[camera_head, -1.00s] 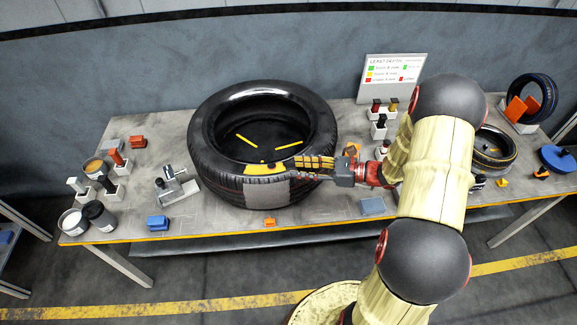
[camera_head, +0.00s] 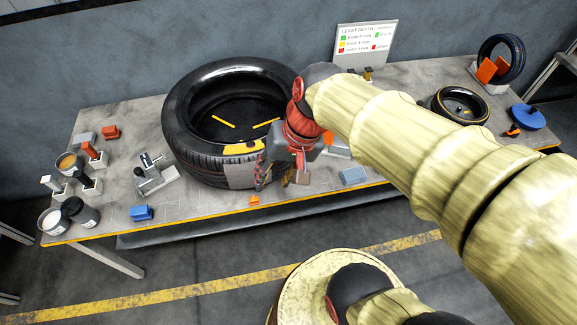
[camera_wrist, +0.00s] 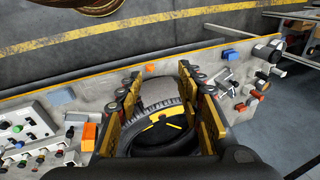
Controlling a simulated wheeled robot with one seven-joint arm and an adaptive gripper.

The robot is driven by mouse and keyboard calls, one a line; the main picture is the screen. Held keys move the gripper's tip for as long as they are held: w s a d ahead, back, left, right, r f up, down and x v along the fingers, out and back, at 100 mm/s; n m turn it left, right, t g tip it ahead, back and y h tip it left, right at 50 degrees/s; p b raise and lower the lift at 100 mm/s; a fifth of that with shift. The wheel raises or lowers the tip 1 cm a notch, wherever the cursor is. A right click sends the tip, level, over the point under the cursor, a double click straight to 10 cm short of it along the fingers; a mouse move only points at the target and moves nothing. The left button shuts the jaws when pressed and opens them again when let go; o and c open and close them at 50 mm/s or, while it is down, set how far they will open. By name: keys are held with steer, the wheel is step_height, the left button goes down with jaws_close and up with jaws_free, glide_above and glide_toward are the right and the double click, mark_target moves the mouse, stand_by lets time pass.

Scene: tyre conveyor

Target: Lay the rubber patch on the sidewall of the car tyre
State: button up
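The big black car tyre (camera_head: 195,160) lies flat on the bench, its upper sidewall facing up. It also shows between my fingers in the wrist view (camera_wrist: 160,92). A yellow area (camera_head: 240,149) with dark spots is on its near sidewall; I cannot tell whether this is a marking or part of a patch. A lighter grey area (camera_head: 240,174) covers part of the near tread. I cannot surely identify the rubber patch. My gripper (camera_head: 278,178) points down at the tyre's near right side. In the wrist view its fingers (camera_wrist: 165,100) stand wide apart with nothing visibly held.
The grey bench (camera_head: 120,190) holds a metal tool (camera_head: 152,172), a blue block (camera_head: 141,212) and cups (camera_head: 75,210) at left. A blue-grey slab (camera_head: 353,175) lies right of my gripper. A sign (camera_head: 365,45) and smaller tyre (camera_head: 502,58) stand at the back.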

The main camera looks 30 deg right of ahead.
step_height(320, 180, up, 5)
steer(key=s+d+n+t+h, duration=0.2)
steer(key=n+t, duration=0.1)
steer(key=n, duration=0.1)
steer(key=shift+s+n+h, duration=0.3)
steer(key=shift+n+h, duration=0.1)
steer(key=shift+r, duration=0.1)
